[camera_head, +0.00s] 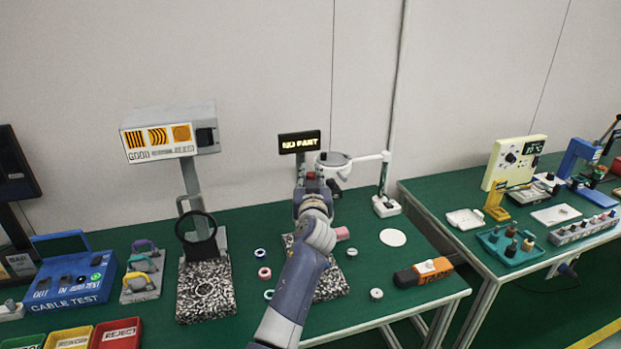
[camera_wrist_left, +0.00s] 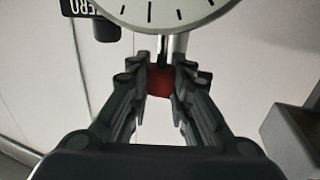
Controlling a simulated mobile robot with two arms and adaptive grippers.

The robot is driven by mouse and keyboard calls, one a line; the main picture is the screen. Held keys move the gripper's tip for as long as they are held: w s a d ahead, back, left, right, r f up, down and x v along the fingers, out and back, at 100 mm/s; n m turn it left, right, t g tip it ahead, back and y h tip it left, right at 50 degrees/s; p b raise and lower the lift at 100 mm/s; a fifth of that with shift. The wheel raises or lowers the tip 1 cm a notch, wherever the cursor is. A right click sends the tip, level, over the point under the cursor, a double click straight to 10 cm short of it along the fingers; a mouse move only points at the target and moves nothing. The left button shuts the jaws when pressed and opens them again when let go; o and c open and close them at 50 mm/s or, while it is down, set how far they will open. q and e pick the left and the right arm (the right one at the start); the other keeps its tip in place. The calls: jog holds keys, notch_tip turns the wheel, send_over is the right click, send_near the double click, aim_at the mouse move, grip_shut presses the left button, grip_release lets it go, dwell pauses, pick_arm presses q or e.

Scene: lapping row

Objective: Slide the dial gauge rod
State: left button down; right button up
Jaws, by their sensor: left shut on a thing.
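The dial gauge stands on a granite base (camera_head: 330,284) at the middle of the green table, with its display (camera_head: 299,142) reading "NO PART" behind it. In the left wrist view, the white dial face (camera_wrist_left: 165,10) fills the top edge, and a metal rod (camera_wrist_left: 163,48) comes down from it. My left gripper (camera_wrist_left: 160,84) is shut on a red piece (camera_wrist_left: 160,82) on the rod, just below the dial. In the head view my left gripper (camera_head: 311,188) and forearm cover much of the gauge stand and its base. My right gripper is out of view.
A ring light magnifier on an arm (camera_head: 386,204) stands right of the gauge. Several small rings (camera_head: 264,272) lie on the table (camera_head: 250,240). A black-and-orange tool (camera_head: 424,271) lies at front right. An optical stand (camera_head: 203,247) is on the left.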

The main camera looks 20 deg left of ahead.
pick_arm(q)
jog(key=c, duration=1.4)
grip_release()
jog(key=shift+w+f, duration=0.1)
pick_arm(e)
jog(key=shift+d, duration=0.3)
pick_arm(q)
notch_tip(320, 180, up, 10)
jog(key=shift+r, duration=0.1)
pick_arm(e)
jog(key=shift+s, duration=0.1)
